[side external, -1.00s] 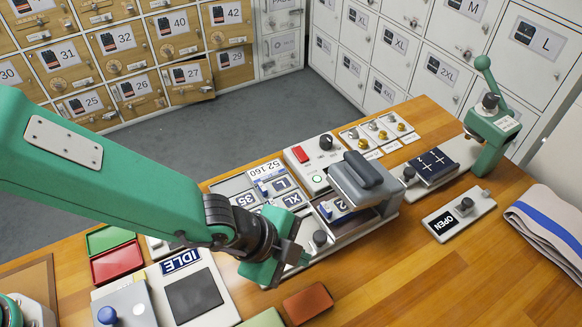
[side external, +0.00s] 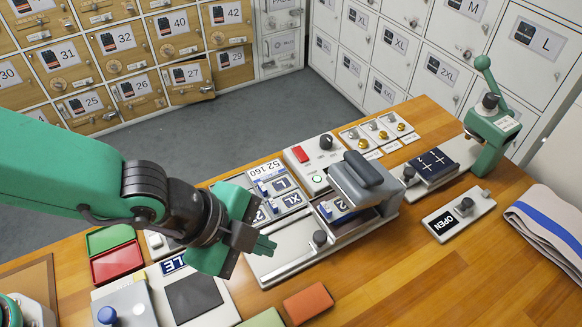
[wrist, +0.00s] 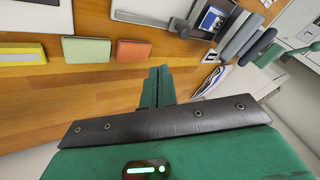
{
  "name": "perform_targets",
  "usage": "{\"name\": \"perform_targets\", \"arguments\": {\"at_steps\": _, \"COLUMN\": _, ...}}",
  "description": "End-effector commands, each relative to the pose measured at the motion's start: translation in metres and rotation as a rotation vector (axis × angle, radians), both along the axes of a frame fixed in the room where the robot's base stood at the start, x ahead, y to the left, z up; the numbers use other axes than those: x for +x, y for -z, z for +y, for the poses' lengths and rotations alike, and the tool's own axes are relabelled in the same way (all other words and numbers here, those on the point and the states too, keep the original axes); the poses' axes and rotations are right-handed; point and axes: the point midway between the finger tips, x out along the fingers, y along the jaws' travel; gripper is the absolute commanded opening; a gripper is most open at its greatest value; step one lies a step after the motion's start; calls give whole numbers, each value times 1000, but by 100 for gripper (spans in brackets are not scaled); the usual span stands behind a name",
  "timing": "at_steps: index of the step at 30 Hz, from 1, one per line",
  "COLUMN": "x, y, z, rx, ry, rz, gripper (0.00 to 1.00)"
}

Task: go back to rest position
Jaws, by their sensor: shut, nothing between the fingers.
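My gripper (side external: 262,246) is green with a black wrist. In the side external view it hangs above the bench, in front of the control panel (side external: 284,243) and partly over its left end. Its fingers are shut with nothing between them. In the wrist view the two closed fingers (wrist: 156,86) point over the wooden bench (wrist: 90,105), close to an orange block (wrist: 133,50). The gripper looks clear of the bench and touches nothing that I can see. It hides part of the IDLE display (side external: 172,264) and some size tiles.
A grey-handled press (side external: 362,180) stands on the panel. A green lever (side external: 486,130) is at the right, with an OPEN switch plate (side external: 458,215) and folded cloth (side external: 550,222). Red and green trays (side external: 115,263) lie at the left. The bench's front right is clear.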

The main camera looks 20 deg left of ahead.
Motion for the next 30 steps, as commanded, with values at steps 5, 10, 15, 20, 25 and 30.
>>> {"name": "perform_targets", "arguments": {"at_steps": 5, "x": -1, "y": -2, "z": 2, "rx": 1, "ry": 0, "rz": 1, "gripper": 0}}
{"name": "perform_targets", "arguments": {"at_steps": 10, "x": 1, "y": -4, "z": 5, "rx": 0, "ry": -11, "rz": 2, "gripper": 0}}
{"name": "perform_targets", "arguments": {"at_steps": 15, "x": 13, "y": -14, "z": 23, "rx": -9, "ry": -81, "rz": 19, "gripper": 0}}
{"name": "perform_targets", "arguments": {"at_steps": 20, "x": 33, "y": -33, "z": 63, "rx": -27, "ry": -226, "rz": 52, "gripper": 0}}
{"name": "perform_targets", "arguments": {"at_steps": 25, "x": 52, "y": -57, "z": 123, "rx": -57, "ry": -441, "rz": 100, "gripper": 0}}
{"name": "perform_targets", "arguments": {"at_steps": 30, "x": 58, "y": -77, "z": 185, "rx": -95, "ry": -666, "rz": 148, "gripper": 0}}
